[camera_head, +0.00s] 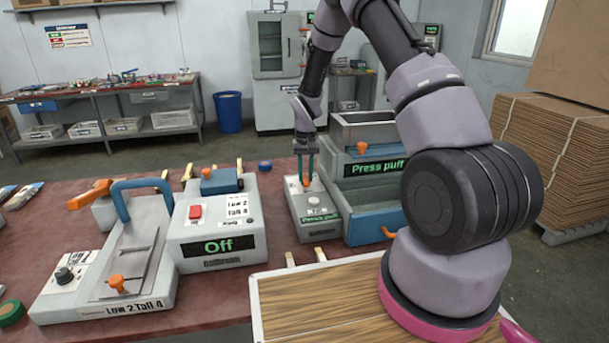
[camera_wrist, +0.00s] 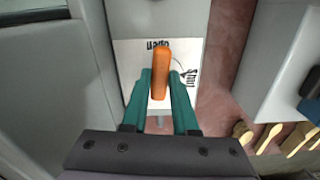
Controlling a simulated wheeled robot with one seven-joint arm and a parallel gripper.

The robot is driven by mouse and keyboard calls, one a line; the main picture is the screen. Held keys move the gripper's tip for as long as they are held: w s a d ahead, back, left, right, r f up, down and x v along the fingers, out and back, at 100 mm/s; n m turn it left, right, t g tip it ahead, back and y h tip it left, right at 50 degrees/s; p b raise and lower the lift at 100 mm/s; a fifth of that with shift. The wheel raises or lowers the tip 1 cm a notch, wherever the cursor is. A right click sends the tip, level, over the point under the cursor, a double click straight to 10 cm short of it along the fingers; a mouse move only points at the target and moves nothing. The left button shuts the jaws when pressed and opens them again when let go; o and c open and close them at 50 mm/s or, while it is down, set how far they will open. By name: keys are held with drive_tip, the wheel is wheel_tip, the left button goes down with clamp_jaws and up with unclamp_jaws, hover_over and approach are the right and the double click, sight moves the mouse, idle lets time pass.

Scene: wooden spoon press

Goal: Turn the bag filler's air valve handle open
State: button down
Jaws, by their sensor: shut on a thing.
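The orange air valve handle (camera_wrist: 161,72) stands on a white label on top of a grey box. In the wrist view it lies nearly along the picture's up-down line. Its far end is beside the upside-down word "Open"; the word "Shut" is to its right. My gripper (camera_wrist: 160,82) has its teal fingers closed on both sides of the handle. In the head view my gripper (camera_head: 306,172) reaches down onto the handle (camera_head: 306,182). The bag filler (camera_head: 368,160), a grey unit with a "Press puff" display, stands just right of the box (camera_head: 318,212).
A press unit reading "Off" (camera_head: 218,246) and a sealer with a blue handle (camera_head: 122,265) stand left on the red table (camera_head: 285,262). Wooden spoons (camera_wrist: 270,138) lie right in the wrist view. A wood-topped surface (camera_head: 310,302) is in front.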

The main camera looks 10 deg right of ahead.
sight(307, 177)
drive_tip(key=shift+d+n, duration=0.1)
drive_tip(key=shift+n, duration=0.5)
drive_tip(key=c, duration=0.7)
unclamp_jaws()
drive_tip(key=shift+r, duration=0.1)
wheel_tip(307, 177, up, 11)
drive_tip(key=shift+f, duration=0.15)
